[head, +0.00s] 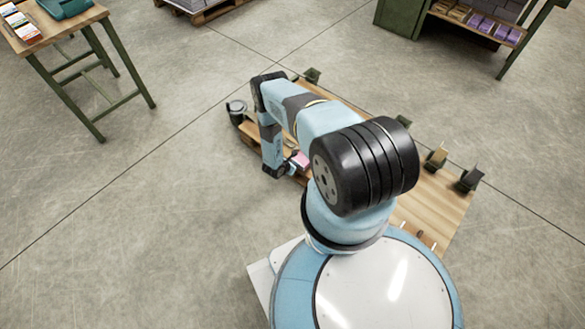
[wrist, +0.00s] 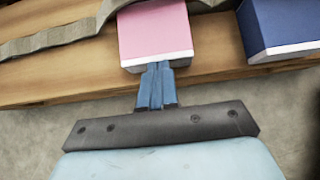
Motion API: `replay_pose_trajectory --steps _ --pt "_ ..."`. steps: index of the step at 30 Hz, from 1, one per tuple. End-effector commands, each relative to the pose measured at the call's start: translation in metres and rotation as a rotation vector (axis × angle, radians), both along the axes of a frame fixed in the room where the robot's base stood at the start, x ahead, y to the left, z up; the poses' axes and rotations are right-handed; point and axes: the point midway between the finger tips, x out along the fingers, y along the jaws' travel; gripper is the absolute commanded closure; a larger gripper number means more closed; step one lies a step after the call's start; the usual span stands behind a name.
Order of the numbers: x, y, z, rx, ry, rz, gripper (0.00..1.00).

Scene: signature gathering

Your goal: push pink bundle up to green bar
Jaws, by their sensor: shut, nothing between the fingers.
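The pink bundle (wrist: 155,30), a block with a white lower edge, lies on a wooden table top in the wrist view. It also shows small beside my arm in the head view (head: 301,160). My gripper (wrist: 157,68) is shut and empty, with its blue fingertips at the near white edge of the bundle. Touching or just short of it, I cannot tell. The green bar is not clearly seen; a grey-green wavy strip (wrist: 50,40) lies left of the bundle and passes toward its upper left.
Open floor lies left.

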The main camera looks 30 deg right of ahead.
Motion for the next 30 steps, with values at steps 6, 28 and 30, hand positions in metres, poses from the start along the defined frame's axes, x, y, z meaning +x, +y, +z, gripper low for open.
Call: replay_pose_trajectory --steps 6,28,30 --pt "0.014 -0.032 0.001 -0.003 -0.002 0.002 1.00" --pt "0.011 -0.022 -0.001 0.000 0.001 0.001 1.00" --pt "0.007 -0.011 -0.001 0.000 0.002 0.000 1.00"
